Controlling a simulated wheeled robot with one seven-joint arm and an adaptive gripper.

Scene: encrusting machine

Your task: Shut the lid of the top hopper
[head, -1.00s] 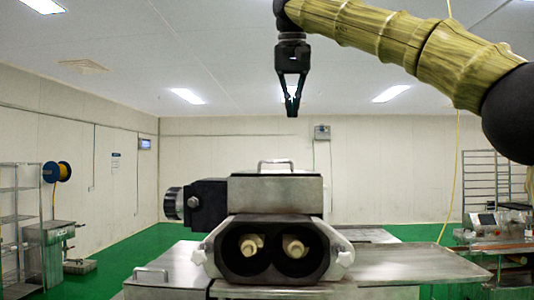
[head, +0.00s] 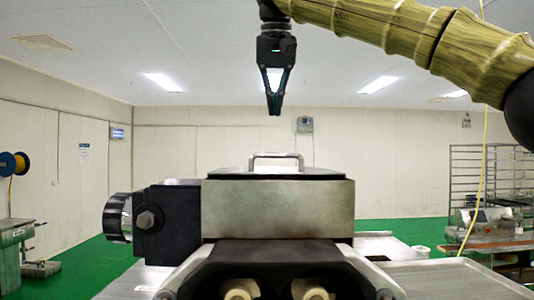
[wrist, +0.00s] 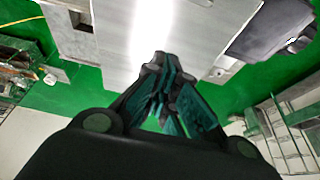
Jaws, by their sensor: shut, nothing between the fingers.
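The top hopper (head: 280,212) is a grey metal box on top of the machine, in the middle of the head view. Its lid (head: 225,173) shows as a thin dark edge along the top of the box, with a silver handle (head: 275,155) standing up from it. The lid looks flat on the box, but I cannot tell whether a small gap is left. My gripper (head: 275,108) points down, shut and empty, above the handle in the picture and apart from it. In the wrist view my shut fingertips (wrist: 157,58) show over a bright metal surface.
A black block with a round knob (head: 118,217) sticks out left of the hopper. Below the hopper is a dark housing with two pale nozzles (head: 240,289). A metal table (head: 460,278) spreads at the right. A wire rack (head: 480,175) stands at the back right. Green floor lies around the machine.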

